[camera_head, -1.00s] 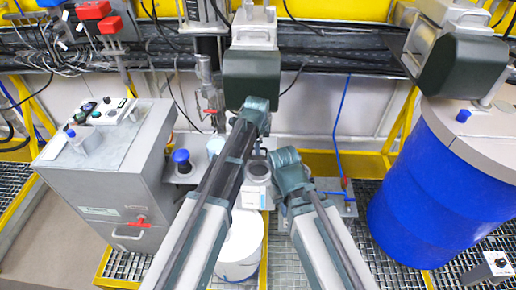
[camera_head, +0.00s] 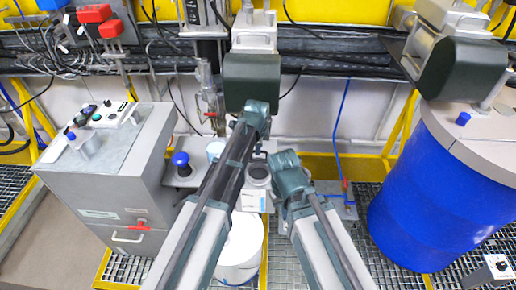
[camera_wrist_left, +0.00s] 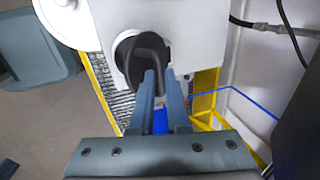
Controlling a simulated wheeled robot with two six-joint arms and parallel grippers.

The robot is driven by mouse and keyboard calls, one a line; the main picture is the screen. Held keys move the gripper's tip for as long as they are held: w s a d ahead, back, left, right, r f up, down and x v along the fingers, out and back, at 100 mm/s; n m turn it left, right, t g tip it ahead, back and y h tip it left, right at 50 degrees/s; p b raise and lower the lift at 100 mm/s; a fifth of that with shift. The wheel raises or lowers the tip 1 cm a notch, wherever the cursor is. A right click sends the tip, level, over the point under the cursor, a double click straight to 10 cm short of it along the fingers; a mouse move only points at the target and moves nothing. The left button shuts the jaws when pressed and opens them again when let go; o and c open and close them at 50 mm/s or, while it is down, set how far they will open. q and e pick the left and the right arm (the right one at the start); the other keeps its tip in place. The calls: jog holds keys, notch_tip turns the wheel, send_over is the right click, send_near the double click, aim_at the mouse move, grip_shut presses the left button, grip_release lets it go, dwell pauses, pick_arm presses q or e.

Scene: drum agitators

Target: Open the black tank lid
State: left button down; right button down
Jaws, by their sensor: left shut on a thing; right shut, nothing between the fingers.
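The black tank lid (camera_wrist_left: 149,52) shows in the left wrist view on a white tank top (camera_wrist_left: 193,30). It has a thick curved outline and stands over a pale round rim, and I cannot tell how far it is tilted. My left gripper (camera_wrist_left: 161,80) is shut on the lid's near edge. In the head view a dark round shape (camera_head: 258,173) with a pale rim shows between my two arms. My left gripper's fingers are not clear there. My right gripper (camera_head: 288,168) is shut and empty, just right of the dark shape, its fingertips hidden.
A grey control cabinet (camera_head: 105,165) stands at the left and a large blue drum (camera_head: 425,205) at the right. A white bucket (camera_head: 240,250) stands below the tank. A blue hose (camera_head: 341,125) and yellow frame rails run behind. Dark agitator motors (camera_head: 251,80) overhang the area.

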dwell(0.8)
pick_arm(q)
jog(key=w, duration=0.1)
jog(key=w+r+p, duration=0.1)
jog(key=shift+w, duration=0.3)
jog(key=shift+w+f, duration=0.1)
jog(key=shift+w, duration=0.1)
jog(key=c, duration=0.9)
grip_release()
jog(key=p+v, duration=1.3)
jog(key=v, duration=0.1)
